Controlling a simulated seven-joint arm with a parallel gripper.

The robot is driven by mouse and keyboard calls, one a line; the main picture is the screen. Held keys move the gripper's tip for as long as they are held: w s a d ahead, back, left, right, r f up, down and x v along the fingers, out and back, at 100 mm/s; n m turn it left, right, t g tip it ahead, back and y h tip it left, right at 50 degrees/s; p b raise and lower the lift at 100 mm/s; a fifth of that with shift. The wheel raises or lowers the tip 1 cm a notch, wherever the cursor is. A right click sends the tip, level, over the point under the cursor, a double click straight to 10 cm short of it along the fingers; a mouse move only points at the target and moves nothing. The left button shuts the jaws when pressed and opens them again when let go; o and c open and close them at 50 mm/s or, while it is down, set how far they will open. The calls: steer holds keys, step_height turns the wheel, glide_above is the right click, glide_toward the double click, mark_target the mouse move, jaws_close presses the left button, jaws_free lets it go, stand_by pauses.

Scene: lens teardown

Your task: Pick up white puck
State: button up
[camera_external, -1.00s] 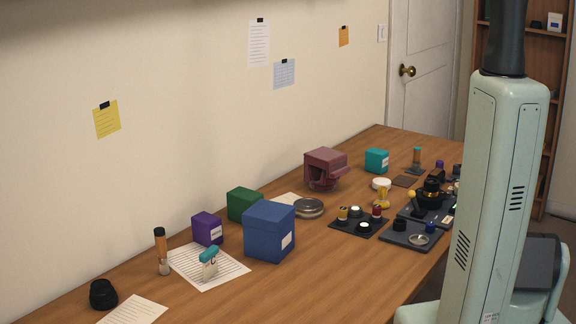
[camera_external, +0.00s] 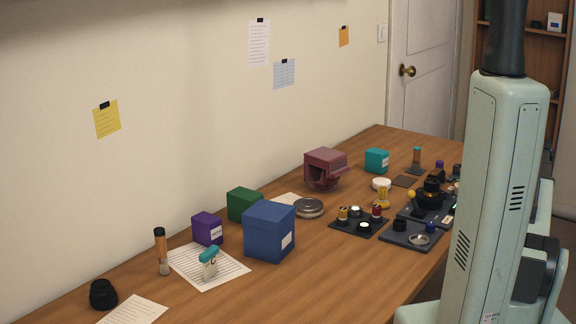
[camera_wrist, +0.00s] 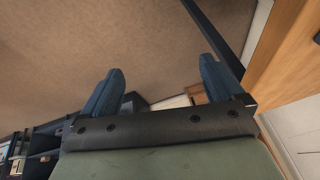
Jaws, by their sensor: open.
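Two smaller white-topped discs, one at the back (camera_external: 356,211) and one at the front (camera_external: 364,227), sit on a dark tray (camera_external: 345,226). I cannot tell for sure which is the white puck. My gripper (camera_wrist: 161,65) shows only in the wrist view, with its two blue fingers wide apart and nothing between them. No puck shows in the wrist view, so its distance from the gripper cannot be told.
A second dark tray (camera_external: 400,238) holds a ring and small parts. A maroon box-like object (camera_external: 325,165), blue box (camera_external: 270,232), green box (camera_external: 243,205) and round metal tin (camera_external: 309,208) stand nearby. My arm hides the table's right end.

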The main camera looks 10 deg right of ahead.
steer(key=w+d+r+m+t, duration=0.2)
steer(key=w+r+m, duration=0.1)
steer(key=r, duration=1.1)
steer(key=w+d+r+m+t, duration=0.1)
steer(key=w+r+m, duration=0.15)
steer(key=r, duration=1.15)
steer(key=g+y, duration=0.2)
steer(key=g, duration=0.5)
glide_above(382, 181)
steer(key=shift+m, duration=0.45)
steer(key=f, duration=1.9)
steer(key=shift+s+a+f, duration=0.1)
steer(key=shift+s+a, duration=0.05)
steer(key=shift+s, duration=0.1)
steer(key=shift+w+f, duration=0.2)
steer(key=shift+f, duration=1.15)
steer(key=shift+w+f, duration=0.2)
steer(key=shift+f, duration=1.15)
